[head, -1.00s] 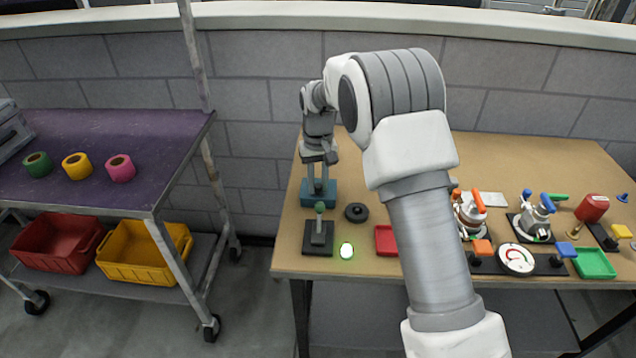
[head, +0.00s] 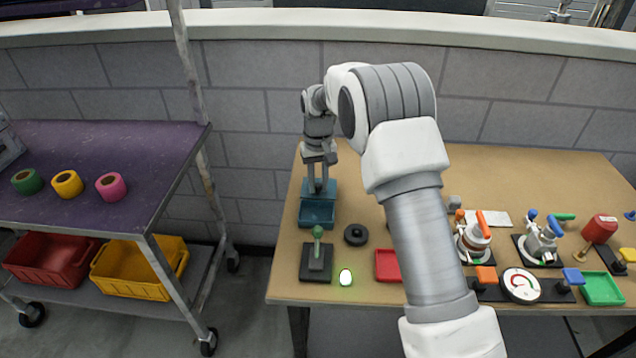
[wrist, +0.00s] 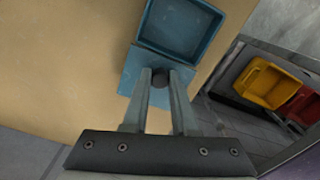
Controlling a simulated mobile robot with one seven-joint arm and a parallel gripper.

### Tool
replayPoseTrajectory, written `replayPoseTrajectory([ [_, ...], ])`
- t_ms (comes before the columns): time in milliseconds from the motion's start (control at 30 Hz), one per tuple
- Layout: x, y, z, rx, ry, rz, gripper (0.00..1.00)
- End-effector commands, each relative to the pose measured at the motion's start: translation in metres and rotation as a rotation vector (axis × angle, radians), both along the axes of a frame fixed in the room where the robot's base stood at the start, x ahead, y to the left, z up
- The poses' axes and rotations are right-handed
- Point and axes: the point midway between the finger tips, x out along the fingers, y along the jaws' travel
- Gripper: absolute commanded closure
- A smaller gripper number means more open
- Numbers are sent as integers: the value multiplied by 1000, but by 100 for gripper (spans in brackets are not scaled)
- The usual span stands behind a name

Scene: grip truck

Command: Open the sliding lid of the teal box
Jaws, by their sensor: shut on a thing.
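The teal box (head: 317,213) stands near the left edge of the wooden table. Its front part is uncovered and shows a hollow inside, which also shows in the wrist view (wrist: 180,28). The teal lid (wrist: 133,88) lies toward the back, under my gripper. My gripper (wrist: 160,78) is shut on the small dark knob (wrist: 160,77) of the lid. In the head view my gripper (head: 318,188) points down at the back of the box.
A black-based lever with a green knob (head: 317,254), a glowing white-green button (head: 346,277) and a black disc (head: 356,235) sit in front of the box. A red tray (head: 388,265) is to the right. A purple-topped cart (head: 95,165) stands left.

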Motion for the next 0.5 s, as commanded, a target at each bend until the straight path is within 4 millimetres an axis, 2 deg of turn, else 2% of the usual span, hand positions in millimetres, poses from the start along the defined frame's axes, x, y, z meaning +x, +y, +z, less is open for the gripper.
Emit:
replayPoseTrajectory([
  [200,0,0,1,1,-2,0,100],
  [233,0,0,1,1,-2,0,70],
  [300,0,0,1,1,-2,0,58],
  [400,0,0,0,0,-1,0,44],
  [500,0,0,0,0,-1,0,44],
])
